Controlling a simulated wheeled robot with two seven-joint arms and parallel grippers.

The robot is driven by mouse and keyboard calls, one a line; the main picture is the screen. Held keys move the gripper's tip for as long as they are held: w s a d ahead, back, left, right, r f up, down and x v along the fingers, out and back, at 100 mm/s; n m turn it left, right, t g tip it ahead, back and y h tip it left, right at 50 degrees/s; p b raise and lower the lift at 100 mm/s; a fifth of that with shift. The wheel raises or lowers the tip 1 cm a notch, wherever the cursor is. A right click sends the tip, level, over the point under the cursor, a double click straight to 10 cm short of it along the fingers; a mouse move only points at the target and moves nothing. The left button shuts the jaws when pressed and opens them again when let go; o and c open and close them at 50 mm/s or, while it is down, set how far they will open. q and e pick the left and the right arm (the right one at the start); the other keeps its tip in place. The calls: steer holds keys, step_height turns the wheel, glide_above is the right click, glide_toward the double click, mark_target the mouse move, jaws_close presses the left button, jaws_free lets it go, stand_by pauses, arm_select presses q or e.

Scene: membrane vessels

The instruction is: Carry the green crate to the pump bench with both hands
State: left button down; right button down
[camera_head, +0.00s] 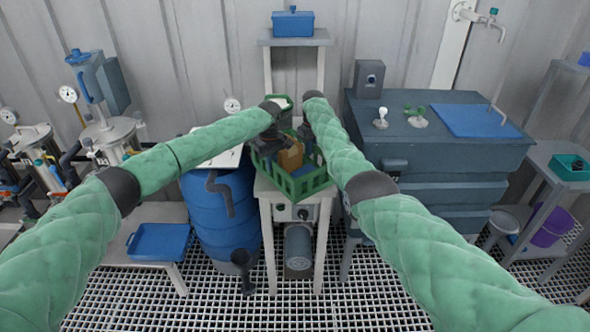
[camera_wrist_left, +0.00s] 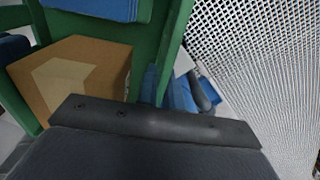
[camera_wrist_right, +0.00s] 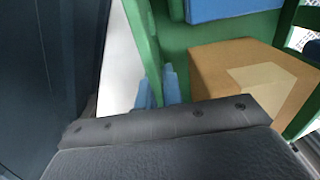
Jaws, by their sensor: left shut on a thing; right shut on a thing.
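The green crate (camera_head: 312,184) is at the pump bench (camera_head: 262,190), over its top; I cannot tell whether it rests on it or hangs just above. A brown box (camera_head: 291,156) and blue things lie inside the crate. My left gripper (camera_head: 268,150) is shut on the crate's left wall, which shows in the left wrist view (camera_wrist_left: 172,40). My right gripper (camera_head: 308,135) is shut on the crate's right wall, which shows in the right wrist view (camera_wrist_right: 143,45). The brown box also shows in the left wrist view (camera_wrist_left: 95,75) and the right wrist view (camera_wrist_right: 235,65). The fingertips are partly hidden.
A blue barrel (camera_head: 222,215) stands close left of the bench. A dark grey tank (camera_head: 450,150) with a blue tray (camera_head: 473,120) on it stands close right. A shelf (camera_head: 294,38) with a blue box (camera_head: 293,22) rises behind. Grating floor lies in front.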

arm_select(q)
steer(key=shift+f+b, duration=0.45)
steer(key=shift+f, duration=0.05)
arm_select(e)
steer(key=shift+f, duration=0.5)
arm_select(q)
steer(key=c, duration=1.5)
jaws_free()
steer(key=shift+c, duration=0.2)
arm_select(e)
steer(key=c, duration=1.5)
jaws_free()
steer(key=shift+c, duration=0.2)
arm_select(q)
step_height(320, 180, up, 12)
steer(key=shift+f, duration=0.1)
arm_select(e)
steer(key=shift+r, duration=0.6)
step_height(320, 180, up, 11)
steer(key=shift+f, duration=0.1)
